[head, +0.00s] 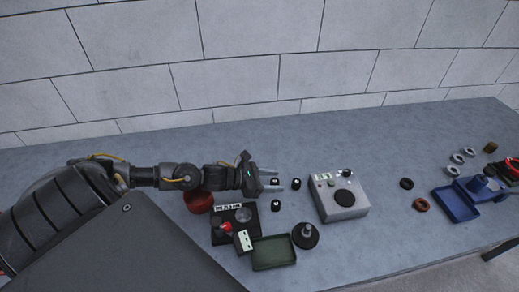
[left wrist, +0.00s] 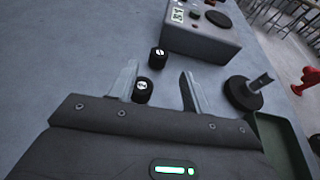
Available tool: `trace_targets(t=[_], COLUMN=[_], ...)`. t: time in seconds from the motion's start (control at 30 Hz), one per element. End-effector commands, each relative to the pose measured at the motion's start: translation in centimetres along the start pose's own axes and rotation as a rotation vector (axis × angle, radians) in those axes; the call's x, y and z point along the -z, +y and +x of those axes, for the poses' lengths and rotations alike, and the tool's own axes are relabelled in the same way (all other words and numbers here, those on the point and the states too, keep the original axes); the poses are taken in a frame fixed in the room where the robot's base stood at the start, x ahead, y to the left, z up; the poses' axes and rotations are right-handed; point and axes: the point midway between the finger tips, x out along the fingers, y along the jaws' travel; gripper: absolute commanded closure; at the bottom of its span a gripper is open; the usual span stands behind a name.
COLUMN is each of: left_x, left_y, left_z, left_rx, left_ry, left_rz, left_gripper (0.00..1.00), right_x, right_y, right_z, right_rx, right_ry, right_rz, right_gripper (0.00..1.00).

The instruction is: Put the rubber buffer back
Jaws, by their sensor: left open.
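Three small black cylinders with white-marked tops, which look like rubber buffers, stand on the grey table: one at the left gripper's fingers (head: 276,181), one to the right (head: 297,184) and one nearer the front (head: 276,206). My left gripper (head: 277,180) is open, low over the table. In the left wrist view, one black cylinder (left wrist: 142,91) is between the open fingers (left wrist: 158,70), close beside the left finger. Another cylinder (left wrist: 158,58) stands just beyond the fingertips. I cannot tell whether a finger touches the nearer one. My right gripper is not in view.
A grey box with a black dial (head: 340,198) stands right of the cylinders. A black disc with a stem (head: 305,236), a green tray (head: 274,254) and a dark labelled unit (head: 238,232) lie in front. Rings (head: 407,184) and a blue fixture (head: 458,203) are at right.

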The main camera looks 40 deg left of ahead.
Motion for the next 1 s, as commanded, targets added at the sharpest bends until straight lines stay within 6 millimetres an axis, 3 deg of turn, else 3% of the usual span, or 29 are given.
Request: trace_targets(t=[0.1, 0.33, 1.0], left_x=[0.4, 0.1, 0.0], left_y=[0.0, 0.0, 0.0], left_z=[-2.4, -5.1, -5.5], left_rx=[0.000, -0.001, -0.001], left_ry=[0.005, 0.001, -0.001], left_rz=[0.002, 0.000, 0.000], left_gripper=[0.52, 0.52, 0.52], right_x=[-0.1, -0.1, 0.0], right_y=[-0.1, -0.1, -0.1], right_z=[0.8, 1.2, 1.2], right_rx=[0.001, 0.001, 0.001], right_ry=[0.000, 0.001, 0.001], right_rz=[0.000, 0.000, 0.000], right_gripper=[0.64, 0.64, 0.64])
